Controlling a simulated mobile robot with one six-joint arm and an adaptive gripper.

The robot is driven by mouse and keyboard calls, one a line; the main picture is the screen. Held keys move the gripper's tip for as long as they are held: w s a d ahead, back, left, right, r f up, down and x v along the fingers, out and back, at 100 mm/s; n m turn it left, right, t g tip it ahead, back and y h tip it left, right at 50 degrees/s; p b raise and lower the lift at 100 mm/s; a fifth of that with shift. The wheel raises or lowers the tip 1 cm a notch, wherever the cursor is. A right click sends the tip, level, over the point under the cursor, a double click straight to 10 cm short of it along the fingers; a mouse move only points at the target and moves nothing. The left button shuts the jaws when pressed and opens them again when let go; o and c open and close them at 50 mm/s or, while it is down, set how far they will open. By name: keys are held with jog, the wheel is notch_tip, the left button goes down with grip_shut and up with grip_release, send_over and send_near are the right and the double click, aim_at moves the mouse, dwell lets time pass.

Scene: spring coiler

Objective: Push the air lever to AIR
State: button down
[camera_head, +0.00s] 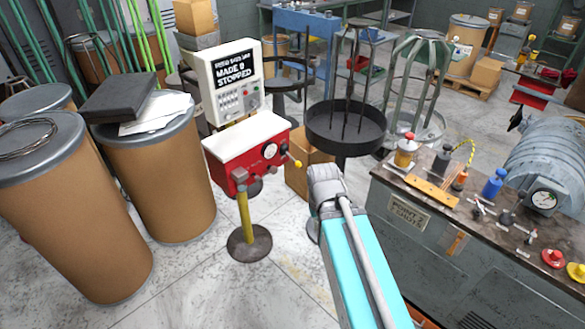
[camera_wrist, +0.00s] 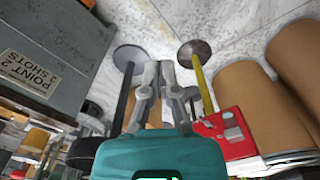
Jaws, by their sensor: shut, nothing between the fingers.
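The red control box (camera_head: 246,152) stands on a yellow post. A round gauge (camera_head: 270,151) is on its face. A lever with a yellow knob (camera_head: 297,162) sticks out at its right end; I take it for the air lever, but no AIR label is readable. In the wrist view the red box (camera_wrist: 222,147) is right of my gripper (camera_wrist: 160,67), whose fingers are together and empty. I cannot make out the yellow knob there. In the head view my arm's end is below and right of the box, apart from the lever; the fingers cannot be made out.
A white panel (camera_head: 224,92) reading "STOPPED" stands above the red box. A dark round pan (camera_head: 345,136) is behind my arm. A grey bench (camera_head: 400,212) with tools is at right. Brown drums (camera_head: 165,185) stand at left. Bare floor (camera_head: 205,280) lies in front.

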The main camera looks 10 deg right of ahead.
jog(key=shift+w+d+f, duration=0.1)
jog(key=w+d+f+n+t+h+b, duration=0.1)
jog(key=w+f+n+h+b, duration=0.2)
jog(key=w, duration=0.4)
jog(key=w+f+n+t+b, duration=0.2)
jog(key=w+f+n+b, duration=0.15)
jog(key=w+b, duration=0.25)
jog(key=w+d+f+n+t+h+b, duration=0.1)
jog(key=w+f+n+h+b, duration=0.2)
jog(key=w, duration=0.4)
jog(key=w+a+f+n+t+h+b, duration=0.1)
jog(key=w+a+f+n+t+b, duration=0.1)
jog(key=w+n+b, duration=0.4)
jog(key=w+a+f+n+t+b, duration=0.2)
jog(key=w+a+n+t+b, duration=0.2)
jog(key=w, duration=0.7)
jog(key=shift+w+a+n+h+b, duration=0.4)
jog(key=shift+a+n+b, duration=0.55)
jog(key=shift+b, duration=0.2)
jog(key=shift+w+f, duration=0.1)
jog(key=b+x, duration=0.4)
jog(key=x, duration=0.5)
jog(key=shift+w+d, duration=0.3)
jog(key=shift+w, duration=0.05)
jog(key=shift+f, duration=0.1)
